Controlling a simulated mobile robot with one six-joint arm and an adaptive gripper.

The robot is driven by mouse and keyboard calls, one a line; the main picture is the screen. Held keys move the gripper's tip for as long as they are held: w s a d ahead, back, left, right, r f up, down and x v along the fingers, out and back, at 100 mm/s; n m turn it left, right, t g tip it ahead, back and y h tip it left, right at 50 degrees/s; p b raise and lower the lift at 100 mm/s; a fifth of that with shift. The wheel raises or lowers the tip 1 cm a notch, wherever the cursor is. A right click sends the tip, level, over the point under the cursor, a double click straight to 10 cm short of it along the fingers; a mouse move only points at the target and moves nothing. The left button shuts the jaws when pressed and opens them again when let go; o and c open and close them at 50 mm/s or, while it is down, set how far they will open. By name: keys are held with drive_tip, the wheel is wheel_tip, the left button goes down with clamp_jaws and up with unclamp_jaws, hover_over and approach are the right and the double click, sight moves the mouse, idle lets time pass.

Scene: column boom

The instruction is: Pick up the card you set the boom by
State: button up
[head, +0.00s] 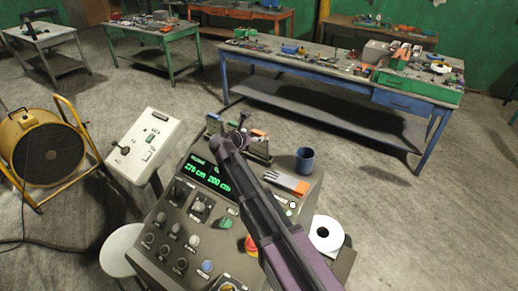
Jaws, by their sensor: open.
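A grey control console (170,234) stands in front of me, with a green-lit display (208,177) whose two readings in cm are small. At the console's back edge is a dark rack (262,156) with small card-like pieces. One has an orange top (259,133), and a greenish one (214,118) shows further left. I cannot tell which of these is the card of the task, and no writing on them is legible. My gripper (242,122) is open over the rack's left part. My arm hides part of the rack and console. I cannot tell whether the gripper touches anything.
A blue mug (305,160) and an orange-and-grey glove-like item (286,183) lie right of my arm. A white roll (326,234) sits at the right. A pale switch box (145,146) and yellow fan (42,142) stand left. Workbenches (300,84) fill the back.

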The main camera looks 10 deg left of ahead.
sight(259, 132)
drive_tip(key=shift+b+x, duration=0.5)
drive_tip(key=shift+x, duration=1.3)
drive_tip(key=c, duration=1.1)
drive_tip(key=shift+o, duration=0.2)
drive_tip(key=shift+r, duration=0.2)
wheel_tip(259, 132, up, 3)
drive_tip(key=p, duration=0.3)
drive_tip(key=shift+r+p, duration=0.2)
drive_tip(key=shift+p, duration=0.2)
drive_tip(key=s+d+r+p, duration=0.1)
drive_tip(key=s+d, duration=0.1)
drive_tip(key=s, duration=1.4)
drive_tip(key=shift+d, duration=0.2)
drive_tip(key=shift+r, duration=0.15)
